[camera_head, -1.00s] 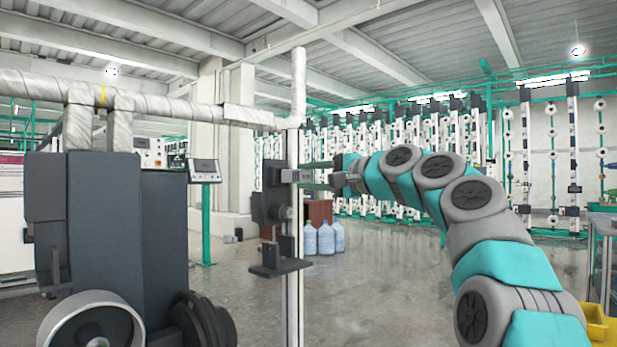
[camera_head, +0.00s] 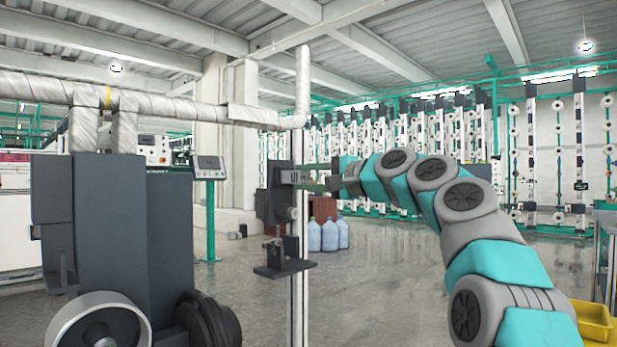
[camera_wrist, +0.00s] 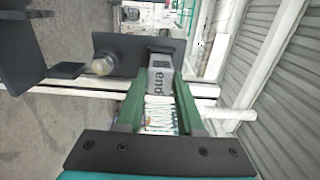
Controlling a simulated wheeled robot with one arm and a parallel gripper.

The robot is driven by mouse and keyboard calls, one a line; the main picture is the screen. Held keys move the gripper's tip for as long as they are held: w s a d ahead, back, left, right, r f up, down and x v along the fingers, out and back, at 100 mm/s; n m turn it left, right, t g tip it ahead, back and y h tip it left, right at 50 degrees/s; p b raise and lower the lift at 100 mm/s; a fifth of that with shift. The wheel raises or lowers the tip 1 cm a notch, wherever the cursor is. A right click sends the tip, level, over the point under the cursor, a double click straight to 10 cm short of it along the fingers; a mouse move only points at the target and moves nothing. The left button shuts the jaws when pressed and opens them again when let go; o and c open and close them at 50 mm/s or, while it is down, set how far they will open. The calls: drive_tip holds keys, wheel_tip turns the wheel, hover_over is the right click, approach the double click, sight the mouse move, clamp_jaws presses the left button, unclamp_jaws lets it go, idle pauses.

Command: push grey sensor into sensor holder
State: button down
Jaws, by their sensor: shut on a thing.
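The grey sensor (camera_wrist: 160,74) is a small box with dark lettering on its face, seen in the wrist view between my green fingers. My gripper (camera_wrist: 160,92) is shut on it. The sensor holder (camera_wrist: 120,55) is a dark plate with a round knob, mounted on a pale post. The sensor's far end meets the dark holder part; how deep it sits is hidden. In the head view my gripper (camera_head: 316,182) reaches in from the right, level with the upper part of the holder (camera_head: 272,204). The sensor (camera_head: 296,177) shows small there, in front of the post.
A dark bracket (camera_head: 284,268) sits lower on the same post (camera_head: 298,225). A large dark machine (camera_head: 115,240) with a wheel stands at left. Water bottles (camera_head: 328,234) stand behind on open floor. A yellow bin (camera_head: 592,322) is at lower right.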

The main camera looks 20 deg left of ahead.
drive_tip(key=shift+w+a+p, duration=0.2)
drive_tip(key=shift+a+p, duration=0.1)
drive_tip(key=shift+a, duration=0.15)
idle(0.4)
drive_tip(key=shift+c, duration=1)
unclamp_jaws()
drive_tip(key=shift+d, duration=0.1)
drive_tip(key=b+v, duration=0.2)
drive_tip(key=v, duration=0.3)
drive_tip(key=shift+s+d, duration=0.2)
drive_tip(key=shift+d, duration=0.15)
drive_tip(key=shift+s+d, duration=0.15)
drive_tip(key=shift+d, duration=0.4)
drive_tip(key=b+v, duration=0.1)
drive_tip(key=v, duration=0.6)
drive_tip(key=shift+s+d, duration=0.25)
drive_tip(key=shift+d, duration=0.1)
